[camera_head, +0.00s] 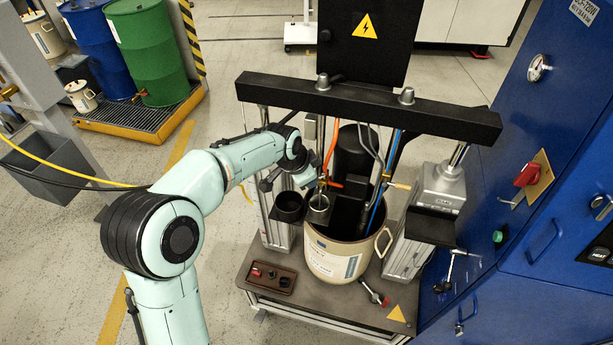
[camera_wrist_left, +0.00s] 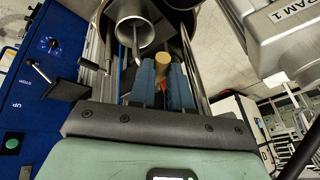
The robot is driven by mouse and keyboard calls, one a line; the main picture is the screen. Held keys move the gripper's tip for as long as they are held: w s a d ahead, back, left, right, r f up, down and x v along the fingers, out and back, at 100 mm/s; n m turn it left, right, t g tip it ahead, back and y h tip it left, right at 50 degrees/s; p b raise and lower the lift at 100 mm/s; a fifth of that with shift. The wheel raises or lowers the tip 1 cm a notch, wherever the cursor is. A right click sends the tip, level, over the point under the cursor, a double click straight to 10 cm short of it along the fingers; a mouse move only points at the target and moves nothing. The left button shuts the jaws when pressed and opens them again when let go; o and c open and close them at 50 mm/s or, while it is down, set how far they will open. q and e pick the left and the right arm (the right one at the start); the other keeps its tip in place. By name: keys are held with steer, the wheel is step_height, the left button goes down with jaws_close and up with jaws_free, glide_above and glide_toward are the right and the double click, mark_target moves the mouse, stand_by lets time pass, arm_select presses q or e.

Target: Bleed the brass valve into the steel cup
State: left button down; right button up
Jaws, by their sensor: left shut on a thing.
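My left gripper (camera_head: 313,182) reaches in over the drum pump. The valve is mostly hidden in the head view. My right gripper is not in view.
A cream drum (camera_head: 335,260) stands on a grey cart under a black crossbar (camera_head: 365,104). A dark cup (camera_head: 289,206) sits on the left shelf. A grey ram unit (camera_head: 440,188) and blue cabinet (camera_head: 530,200) close off the right. Hoses hang into the drum.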

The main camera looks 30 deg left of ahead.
arm_select(q)
steer(key=shift+s+d+n, duration=0.1)
steer(key=shift+d+n, duration=0.05)
steer(key=shift+n, duration=0.25)
steer(key=c, duration=1.1)
jaws_free()
steer(key=v, duration=1.3)
steer(key=shift+d+r, duration=0.15)
steer(key=shift+d, duration=0.05)
